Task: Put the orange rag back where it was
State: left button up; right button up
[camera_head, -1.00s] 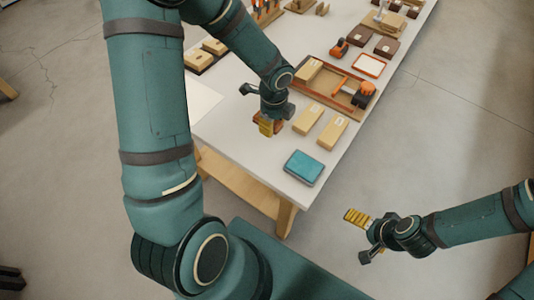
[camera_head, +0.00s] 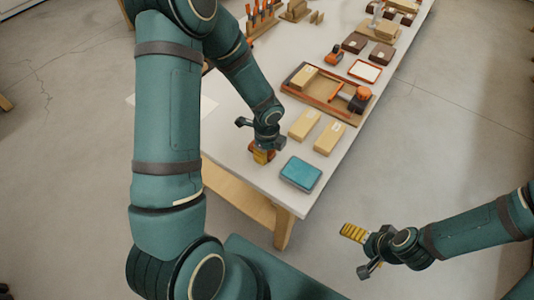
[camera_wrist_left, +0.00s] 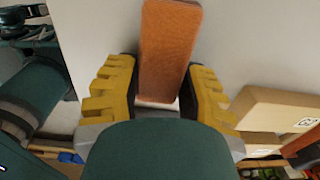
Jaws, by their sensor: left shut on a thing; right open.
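The orange rag (camera_wrist_left: 170,45) is a flat orange strip with rounded corners in the left wrist view. It lies between the two yellow fingers of my left gripper (camera_wrist_left: 158,97), which is shut on it. In the head view, my left gripper (camera_head: 262,156) is low over the near left corner of the white bench (camera_head: 232,150). Only a small orange patch of the rag shows beside its fingers there. I cannot tell whether the rag touches the bench. My right gripper (camera_head: 357,250) is open and empty, off the bench over the floor at lower right.
A teal case (camera_head: 301,174) and two cardboard boxes (camera_head: 329,138) (camera_head: 304,125) stand right of my left gripper. Behind them is a brown tray (camera_head: 318,102) with an orange-and-black tool. Brown boxes (camera_head: 355,43) and a tool rack (camera_head: 262,22) are farther back.

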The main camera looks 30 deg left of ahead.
pick_arm(q)
jog(key=shift+f, duration=0.2)
jog(key=shift+f, duration=0.15)
jog(key=o, duration=1)
jog(key=shift+r, duration=0.4)
notch_tip(320, 180, up, 12)
jog(key=p, duration=0.3)
jog(key=shift+f+p, duration=0.15)
jog(key=shift+p, duration=0.2)
jog(key=shift+s, duration=0.15)
